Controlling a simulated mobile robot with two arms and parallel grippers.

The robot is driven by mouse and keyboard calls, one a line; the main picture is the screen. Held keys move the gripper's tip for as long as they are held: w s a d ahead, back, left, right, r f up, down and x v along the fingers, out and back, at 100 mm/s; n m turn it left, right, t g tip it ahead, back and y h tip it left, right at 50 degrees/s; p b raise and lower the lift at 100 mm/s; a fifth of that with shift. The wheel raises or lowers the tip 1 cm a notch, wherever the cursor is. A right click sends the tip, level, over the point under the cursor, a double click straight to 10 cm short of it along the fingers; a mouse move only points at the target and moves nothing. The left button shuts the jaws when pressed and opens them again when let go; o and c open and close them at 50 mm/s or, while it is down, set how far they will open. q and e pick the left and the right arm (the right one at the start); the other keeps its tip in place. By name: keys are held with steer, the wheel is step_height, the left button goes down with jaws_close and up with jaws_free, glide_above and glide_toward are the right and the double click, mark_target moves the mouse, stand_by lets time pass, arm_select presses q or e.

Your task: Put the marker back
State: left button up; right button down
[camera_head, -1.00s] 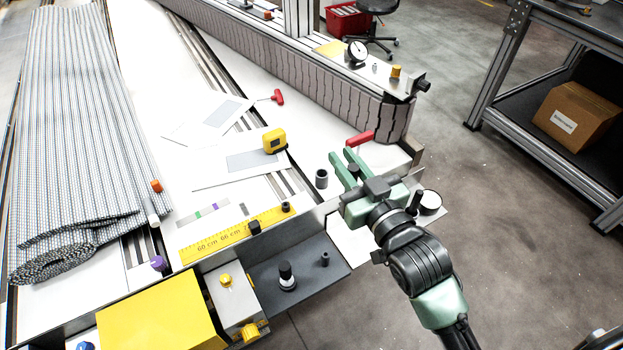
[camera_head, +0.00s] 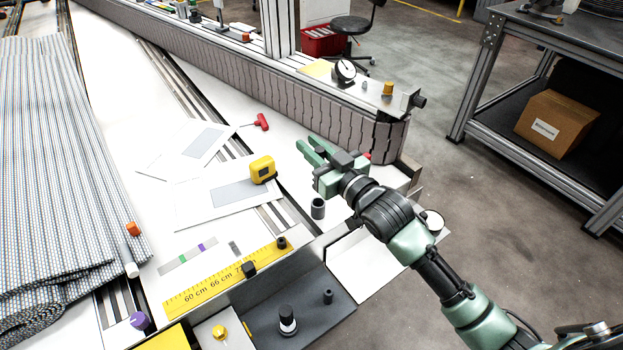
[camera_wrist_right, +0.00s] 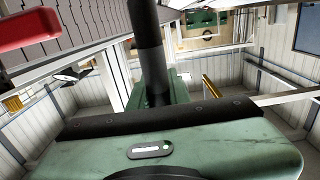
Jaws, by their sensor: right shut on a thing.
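My right gripper (camera_head: 307,143) is held above the far side of the conveyor frame, beyond a dark grey open cup (camera_head: 318,208). In the right wrist view a dark cylinder (camera_wrist_right: 149,45), black above and grey below, stands in the jaws; I take it to be the marker. The jaws are shut on it. In the head view the marker is not clear between the green fingers. The cup stands upright on the white surface, apart from the gripper. My left gripper is out of view.
A yellow tape measure (camera_head: 262,169) lies on papers left of the cup. A red T-handle tool (camera_head: 261,122) lies behind. A yellow ruler (camera_head: 222,283) and a dark plate with knobs (camera_head: 315,308) are in front. A red handle (camera_wrist_right: 30,27) is close in the wrist view.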

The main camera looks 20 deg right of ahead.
step_height(320, 180, down, 9)
steer(key=shift+r+b, duration=0.15)
steer(key=shift+b, duration=0.15)
steer(key=c, duration=1.3)
jaws_free()
